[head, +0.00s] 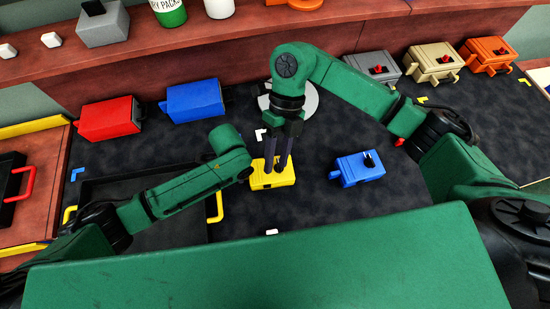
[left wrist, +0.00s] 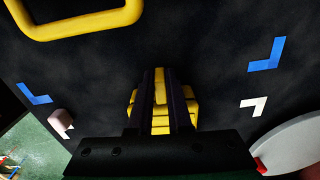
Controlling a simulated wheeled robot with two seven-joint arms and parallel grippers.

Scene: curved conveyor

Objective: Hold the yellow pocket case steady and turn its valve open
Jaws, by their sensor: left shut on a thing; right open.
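The yellow pocket case (head: 261,183) lies on the dark mat, near the middle of the head view. My right gripper (head: 276,168) points down over its top, two dark fingers slightly apart; whether they touch the valve cannot be told. The case's valve is hidden at the fingertips. My left arm reaches the case's left side, and its fingers are hidden in the head view. In the left wrist view my left gripper (left wrist: 161,88) is shut on the yellow case, which shows between and beside the fingers (left wrist: 190,98).
Red (head: 108,118) and blue (head: 195,100) cases stand at the back left. Grey, beige and orange cases stand at the back right. A black tray (head: 100,190) with yellow handles lies under my left arm.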

